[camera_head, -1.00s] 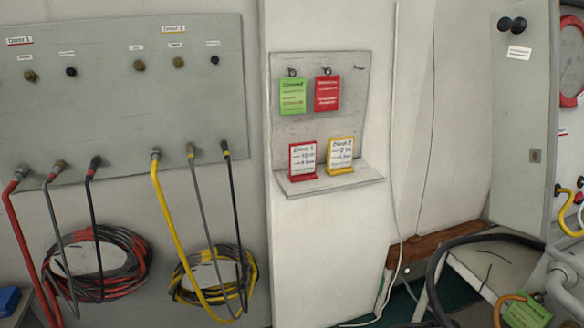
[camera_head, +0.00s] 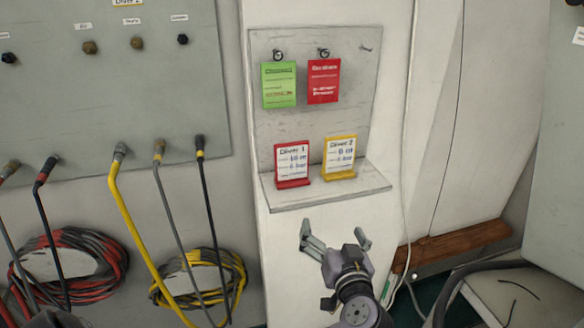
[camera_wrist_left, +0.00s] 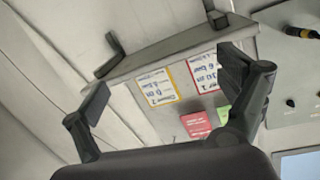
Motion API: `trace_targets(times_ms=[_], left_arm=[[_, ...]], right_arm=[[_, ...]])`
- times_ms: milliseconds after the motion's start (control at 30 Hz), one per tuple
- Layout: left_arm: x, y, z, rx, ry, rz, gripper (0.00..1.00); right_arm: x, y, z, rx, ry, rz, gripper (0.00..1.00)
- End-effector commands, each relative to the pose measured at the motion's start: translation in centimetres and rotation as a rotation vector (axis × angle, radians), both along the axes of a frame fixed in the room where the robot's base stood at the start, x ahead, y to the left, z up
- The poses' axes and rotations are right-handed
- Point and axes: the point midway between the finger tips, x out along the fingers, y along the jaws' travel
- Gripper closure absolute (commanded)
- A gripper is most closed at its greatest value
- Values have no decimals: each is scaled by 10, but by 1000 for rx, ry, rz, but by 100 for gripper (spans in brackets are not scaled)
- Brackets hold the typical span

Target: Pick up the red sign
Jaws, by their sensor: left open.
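The red sign (camera_head: 323,82) hangs from a hook on the small grey board, right of a green sign (camera_head: 278,85). In the left wrist view the red sign (camera_wrist_left: 195,124) shows upside down, partly cut off by my gripper body, with the green sign (camera_wrist_left: 224,114) beside it. My left gripper (camera_head: 334,234) is open and empty, below the shelf and well below the red sign, not touching it. In the left wrist view its fingers (camera_wrist_left: 165,84) are spread wide with the shelf beyond them. My right gripper is not in view.
The shelf (camera_head: 330,198) juts out under the signs. It carries a red-framed card (camera_head: 292,162) and a yellow-framed card (camera_head: 340,156). Hoses (camera_head: 130,215) hang on the left panel. A cable runs down the wall at right. The space before the hanging signs is clear.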

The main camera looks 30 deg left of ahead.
Motion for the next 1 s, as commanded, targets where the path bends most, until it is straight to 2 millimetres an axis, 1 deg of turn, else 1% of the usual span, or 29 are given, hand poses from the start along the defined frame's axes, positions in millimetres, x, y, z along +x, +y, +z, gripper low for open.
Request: trace_targets(times_ms=[33, 100, 200, 233, 367, 600, 700, 800, 1000], left_arm=[[-10, 8, 30, -22, -80, 52, 6], [-24, 18, 56, -46, -156, 108, 6], [-34, 27, 77, -64, -218, 153, 6], [-34, 30, 80, -64, -227, 160, 6], [-23, 47, 85, -63, -233, 167, 6], [13, 88, 86, -61, -230, 165, 6], [26, 102, 85, -61, -229, 164, 6], [35, 113, 83, -62, -228, 163, 6], [44, 122, 82, -65, -229, 162, 6]], right_arm=[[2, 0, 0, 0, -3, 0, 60], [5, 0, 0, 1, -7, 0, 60], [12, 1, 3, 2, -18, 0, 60], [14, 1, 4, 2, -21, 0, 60], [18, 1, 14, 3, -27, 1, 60], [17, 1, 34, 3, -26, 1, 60], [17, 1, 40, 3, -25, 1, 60], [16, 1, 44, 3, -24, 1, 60], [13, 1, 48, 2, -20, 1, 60]])
